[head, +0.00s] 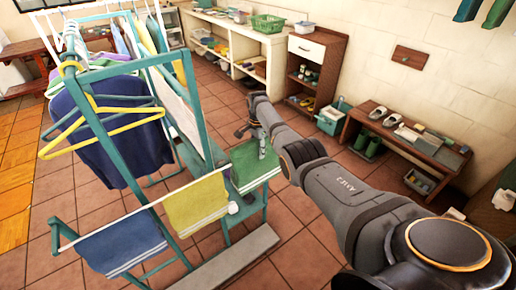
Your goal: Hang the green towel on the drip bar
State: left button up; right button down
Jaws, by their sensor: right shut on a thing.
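The green towel (253,168), with a pale stripe near its lower edge, hangs at the right end of the teal rack's low front. My right gripper (261,150) is at its top edge and shut on it. My left gripper is not in view.
The teal rack carries clothes and a yellow hanger (104,128) at the left. Shelves (228,35) line the back. Open tiled floor lies between.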

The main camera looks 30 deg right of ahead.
aim_at(258, 160)
jog(key=shift+f+b, duration=2.3)
jog(key=shift+f, duration=0.85)
jog(key=c, duration=0.8)
grip_release()
notch_tip(258, 160, up, 9)
jog(key=p, duration=0.9)
